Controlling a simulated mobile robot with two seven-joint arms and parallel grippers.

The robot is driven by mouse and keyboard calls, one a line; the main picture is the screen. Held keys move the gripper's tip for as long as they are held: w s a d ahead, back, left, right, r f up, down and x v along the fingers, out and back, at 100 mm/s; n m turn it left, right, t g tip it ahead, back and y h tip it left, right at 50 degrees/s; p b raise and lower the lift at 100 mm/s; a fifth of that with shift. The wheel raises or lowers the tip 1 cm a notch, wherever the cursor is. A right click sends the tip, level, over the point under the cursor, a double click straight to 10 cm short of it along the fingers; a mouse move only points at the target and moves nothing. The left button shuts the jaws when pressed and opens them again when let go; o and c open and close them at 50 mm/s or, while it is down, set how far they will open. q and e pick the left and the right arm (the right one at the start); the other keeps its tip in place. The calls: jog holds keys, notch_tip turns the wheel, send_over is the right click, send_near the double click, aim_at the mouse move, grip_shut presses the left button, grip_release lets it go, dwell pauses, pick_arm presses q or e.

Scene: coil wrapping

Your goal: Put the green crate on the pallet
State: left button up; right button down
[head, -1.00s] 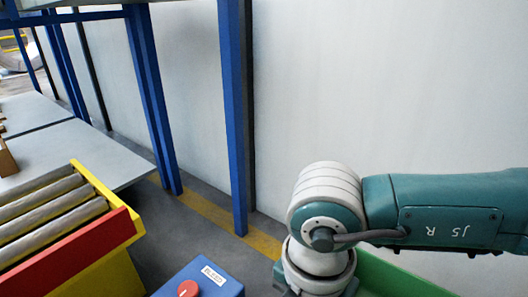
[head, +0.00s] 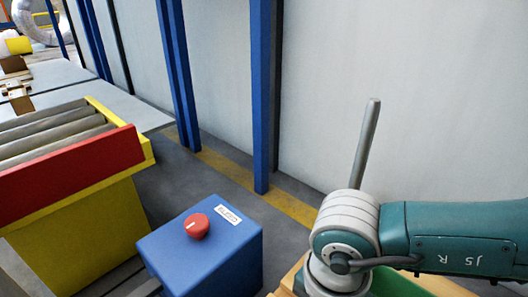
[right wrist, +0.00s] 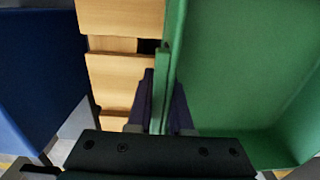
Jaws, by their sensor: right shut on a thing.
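The green crate (head: 420,284) shows at the bottom right of the head view, partly hidden behind my right arm. In the right wrist view the crate (right wrist: 245,70) fills the right side, and its inside looks empty. My right gripper (right wrist: 160,100) is shut on the crate's left wall, one finger on each side. The wooden pallet (right wrist: 120,75), with light slats, lies left of the crate there, beside and partly behind it. A bit of the pallet (head: 287,281) shows in the head view. I cannot tell whether the crate touches it. My left gripper is out of view.
A blue box with a red knob (head: 200,250) stands just left of the pallet. A roller conveyor with a red and yellow frame (head: 75,165) is at the left. Blue posts (head: 262,100) and a grey pole (head: 366,145) stand before the pale wall.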

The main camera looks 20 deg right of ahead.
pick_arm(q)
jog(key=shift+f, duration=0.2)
pick_arm(e)
jog(key=shift+f, duration=0.2)
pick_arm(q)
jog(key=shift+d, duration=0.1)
pick_arm(e)
jog(key=shift+f, duration=0.1)
jog(key=c, duration=0.8)
grip_release()
